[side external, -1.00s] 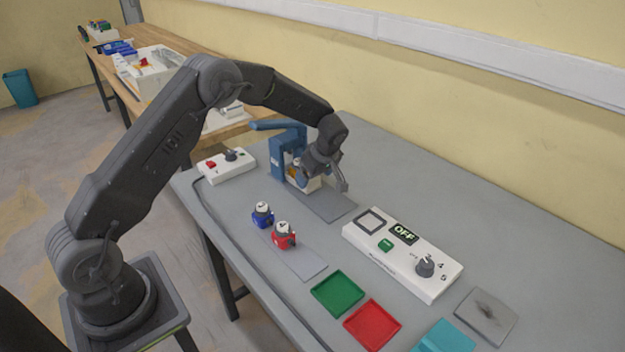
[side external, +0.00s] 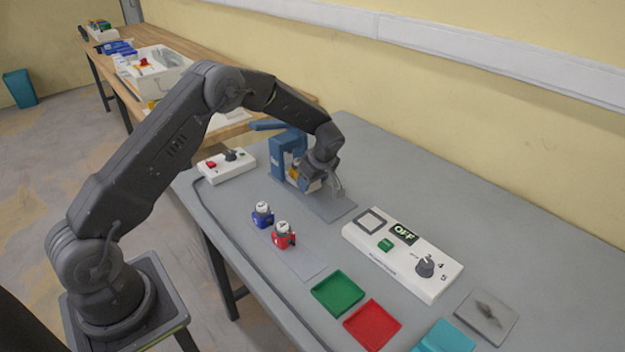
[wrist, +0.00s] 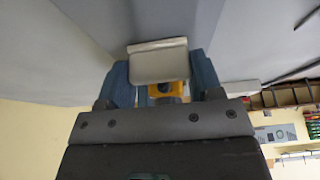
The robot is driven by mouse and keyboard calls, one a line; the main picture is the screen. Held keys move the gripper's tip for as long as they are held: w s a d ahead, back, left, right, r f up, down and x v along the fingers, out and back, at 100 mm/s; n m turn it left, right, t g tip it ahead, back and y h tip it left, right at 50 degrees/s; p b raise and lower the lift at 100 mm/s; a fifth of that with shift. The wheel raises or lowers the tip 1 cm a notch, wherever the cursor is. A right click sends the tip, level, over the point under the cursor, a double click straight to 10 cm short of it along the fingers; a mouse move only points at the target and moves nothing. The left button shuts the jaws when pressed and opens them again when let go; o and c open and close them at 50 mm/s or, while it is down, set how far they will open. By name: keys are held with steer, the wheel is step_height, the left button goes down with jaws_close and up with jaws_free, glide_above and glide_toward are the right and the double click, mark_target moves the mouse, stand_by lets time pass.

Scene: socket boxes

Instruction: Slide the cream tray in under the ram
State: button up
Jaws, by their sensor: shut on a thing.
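The blue press (side external: 287,152) stands at the back of the grey table, with its lever reaching out to the left. My gripper (side external: 322,184) is low in front of the press, shut on the cream tray. In the wrist view the cream tray (wrist: 158,62) shows as a pale block between blue uprights. A yellow part (wrist: 168,89) shows close beside it. My gripper hides most of the tray in the side view. The ram, and how far the tray is under it, cannot be made out.
A grey mat (side external: 330,207) lies in front of the press. A white control box (side external: 226,166) stands to its left and an OFF panel (side external: 402,255) to its right. Blue (side external: 262,215) and red (side external: 283,236) small holders stand nearer. Green (side external: 337,293) and red (side external: 372,325) trays lie at the front.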

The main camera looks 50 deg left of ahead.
steer(key=c, duration=0.5)
steer(key=shift+o, duration=0.2)
steer(key=shift+a, duration=2.1)
steer(key=o, duration=1.3)
steer(key=v, duration=1.4)
steer(key=shift+d+f, duration=0.1)
